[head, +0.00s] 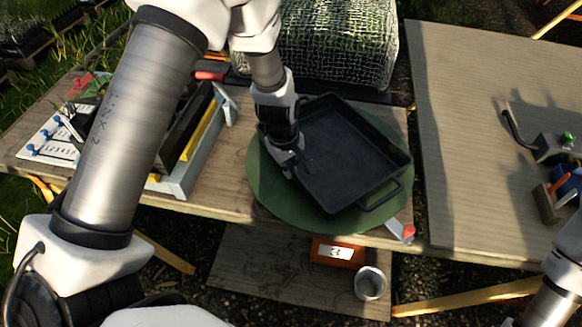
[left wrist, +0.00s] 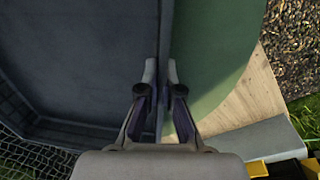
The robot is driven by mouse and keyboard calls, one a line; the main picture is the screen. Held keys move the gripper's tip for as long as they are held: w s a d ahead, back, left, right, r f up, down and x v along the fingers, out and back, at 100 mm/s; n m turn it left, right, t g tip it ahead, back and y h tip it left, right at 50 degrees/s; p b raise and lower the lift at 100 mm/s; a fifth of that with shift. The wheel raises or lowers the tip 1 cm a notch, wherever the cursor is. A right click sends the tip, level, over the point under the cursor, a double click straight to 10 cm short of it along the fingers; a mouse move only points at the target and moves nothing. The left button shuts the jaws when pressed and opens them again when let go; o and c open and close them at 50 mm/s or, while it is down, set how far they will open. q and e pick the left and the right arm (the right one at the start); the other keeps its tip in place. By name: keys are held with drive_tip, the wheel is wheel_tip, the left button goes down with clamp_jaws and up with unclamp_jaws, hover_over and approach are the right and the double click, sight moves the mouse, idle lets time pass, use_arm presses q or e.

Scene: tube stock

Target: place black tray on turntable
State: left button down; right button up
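The black tray (head: 345,150) is a square, shallow tray with a loop handle on its near right side. It lies over the green round turntable (head: 268,192), turned at an angle, with its far right corner near the disc's edge. My left gripper (head: 287,160) is at the tray's left wall. In the left wrist view, my left gripper's fingers (left wrist: 161,75) stand on either side of the tray wall (left wrist: 163,30), closed on it. The tray floor (left wrist: 90,60) is left of them, and the green turntable (left wrist: 215,50) right. My right gripper is out of view.
A grey bin with yellow and dark pieces (head: 190,150) stands left of the turntable. A mesh roll (head: 320,45) lies behind. A red-tipped grey piece (head: 402,231) is at the front edge. An orange box (head: 338,252) and metal cup (head: 369,283) sit on a lower shelf.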

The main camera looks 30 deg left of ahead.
use_arm(q)
drive_tip(key=shift+f, duration=0.15)
drive_tip(key=shift+s+f, duration=0.1)
drive_tip(key=shift+f, duration=0.05)
drive_tip(key=c, duration=1.3)
unclamp_jaws()
drive_tip(key=r, duration=0.8)
drive_tip(key=s+r, duration=0.1)
drive_tip(key=r, duration=0.3)
drive_tip(key=shift+a+r, duration=0.15)
drive_tip(key=shift+a, duration=0.1)
